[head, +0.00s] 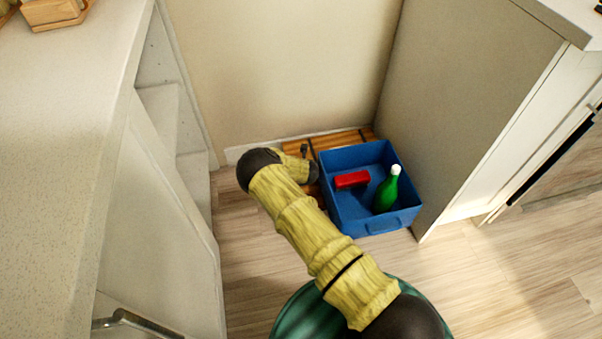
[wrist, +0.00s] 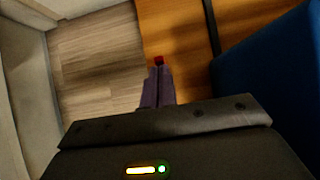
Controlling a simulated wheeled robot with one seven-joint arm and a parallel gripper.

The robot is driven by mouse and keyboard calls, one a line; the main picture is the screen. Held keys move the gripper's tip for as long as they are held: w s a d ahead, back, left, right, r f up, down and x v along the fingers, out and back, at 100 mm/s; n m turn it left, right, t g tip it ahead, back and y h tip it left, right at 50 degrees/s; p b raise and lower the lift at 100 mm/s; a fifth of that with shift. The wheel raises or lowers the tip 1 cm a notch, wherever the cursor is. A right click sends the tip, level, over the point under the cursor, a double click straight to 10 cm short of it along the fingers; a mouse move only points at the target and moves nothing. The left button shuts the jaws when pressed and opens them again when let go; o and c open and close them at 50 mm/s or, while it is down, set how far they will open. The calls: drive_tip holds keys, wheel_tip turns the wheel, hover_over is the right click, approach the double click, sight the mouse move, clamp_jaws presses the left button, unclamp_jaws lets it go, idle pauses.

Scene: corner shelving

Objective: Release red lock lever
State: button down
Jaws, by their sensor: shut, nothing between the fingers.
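A small red piece (wrist: 159,60), which looks like the red lock lever, shows in the wrist view just beyond my fingertips. It is over an orange-brown wooden surface. My gripper (wrist: 158,72) is shut, with its two dark purple fingers together and nothing between them. The fingertips are right at the red piece; I cannot tell whether they touch it. They hide part of it. In the head view my arm reaches down left of the blue bin, and my fingers and the red piece are hidden or too small to make out.
A blue bin (head: 375,227) holds a red block (head: 351,180) and a green bottle (head: 386,192) with a white cap. It stands close beside my wrist. Slatted wood (head: 330,142) with dark straps lies behind it. Cabinets flank both sides; open floor (head: 250,260) is at front left.

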drive_tip(key=shift+r+p, duration=0.75)
drive_tip(key=shift+r, duration=0.05)
drive_tip(key=shift+a, duration=0.15)
drive_tip(key=w+r+p+v, duration=0.1)
drive_tip(key=p+v, duration=0.7)
drive_tip(key=v, duration=0.1)
drive_tip(key=shift+r+p, duration=0.35)
drive_tip(key=shift+p, duration=0.05)
